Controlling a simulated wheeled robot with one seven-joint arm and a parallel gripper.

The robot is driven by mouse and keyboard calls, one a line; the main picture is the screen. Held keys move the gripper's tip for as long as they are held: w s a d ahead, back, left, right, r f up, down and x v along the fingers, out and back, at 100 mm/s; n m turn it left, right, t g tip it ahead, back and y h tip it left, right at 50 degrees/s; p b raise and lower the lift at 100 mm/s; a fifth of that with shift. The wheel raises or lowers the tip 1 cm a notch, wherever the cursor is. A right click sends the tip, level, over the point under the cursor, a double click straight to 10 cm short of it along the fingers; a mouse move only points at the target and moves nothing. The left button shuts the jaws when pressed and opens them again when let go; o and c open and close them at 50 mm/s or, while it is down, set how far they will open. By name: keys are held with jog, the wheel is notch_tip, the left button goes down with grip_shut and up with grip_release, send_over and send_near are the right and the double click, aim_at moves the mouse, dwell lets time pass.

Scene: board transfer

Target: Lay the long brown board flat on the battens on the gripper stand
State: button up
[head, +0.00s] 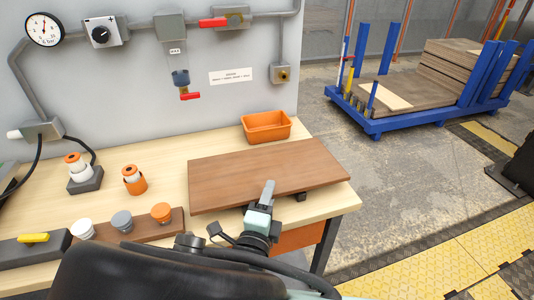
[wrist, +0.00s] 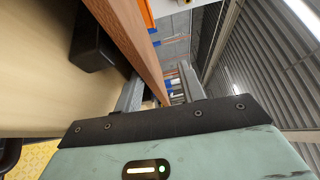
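The long brown board (head: 262,172) lies flat over the front right part of the workbench, slightly above its top. A dark block (head: 300,196) shows under its front edge. In the wrist view the board (wrist: 128,38) is seen edge-on beside a black block (wrist: 92,42), which seems to be under it. My gripper (head: 268,188) is at the board's front edge, with one finger showing above it. In the wrist view my gripper (wrist: 160,90) is open, its fingers on either side of the board edge, with a gap visible on the right finger's side. Contact elsewhere is unclear.
The wooden workbench (head: 140,215) carries an orange bin (head: 266,126) behind the board and several knobs on its left. A wall panel with a gauge (head: 44,29) stands behind. A blue cart (head: 400,118) with stacked boards stands back right. The floor between is clear.

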jog(key=shift+s+f+g+p, duration=0.1)
jog(key=shift+f+g+p, duration=0.3)
jog(key=shift+f, duration=0.7)
jog(key=shift+r+p, duration=0.1)
jog(key=shift+p, duration=0.25)
jog(key=shift+g+p, duration=0.5)
jog(key=shift+p, duration=0.15)
jog(key=shift+g+y+p, duration=0.3)
jog(key=shift+p, duration=0.75)
jog(key=shift+a+r+g+p, duration=0.1)
jog(key=shift+r+g+p, duration=0.05)
jog(key=shift+g+p, duration=0.45)
jog(key=r+g+y+p, duration=0.1)
jog(key=g+p, duration=0.1)
jog(key=p, duration=0.2)
jog(key=shift+p, duration=0.4)
jog(key=g+p, duration=0.1)
jog(key=p, duration=0.1)
jog(key=g+y+p, duration=0.1)
jog(key=g+p, duration=0.3)
jog(key=shift+s+r, duration=0.3)
jog(key=shift+s+a+f+g+y+p, duration=0.15)
jog(key=shift+g+y+p, duration=0.15)
jog(key=shift+g+p, duration=0.4)
